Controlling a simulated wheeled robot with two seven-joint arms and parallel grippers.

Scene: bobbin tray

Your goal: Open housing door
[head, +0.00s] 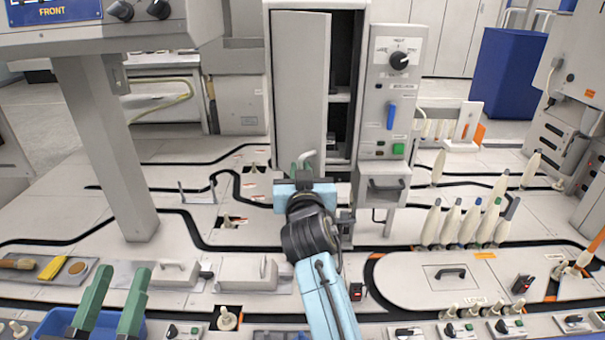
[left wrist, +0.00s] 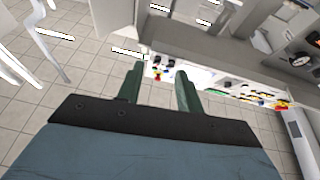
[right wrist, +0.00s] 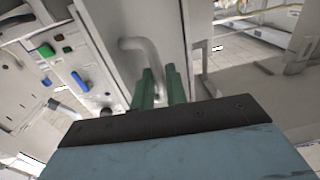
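The tall grey housing (head: 318,3) stands at the back middle in the head view. Its door (head: 299,90) is ajar, with a dark interior showing along its right edge. A bent grey door handle (head: 308,157) sits low on the door; it also shows in the right wrist view (right wrist: 138,45). My right gripper (head: 303,168) is at the handle, its green fingers (right wrist: 160,88) close together with the handle between them. My left gripper (head: 112,295) is low at the front left, away from the door, with its fingers (left wrist: 158,85) apart and empty.
A control panel (head: 392,90) with a knob, a blue switch and a green button adjoins the housing's right side. A grey post (head: 105,140) stands to the left. Several bobbins (head: 452,222) stand at the right. A blue bin (head: 60,322) lies beneath my left gripper.

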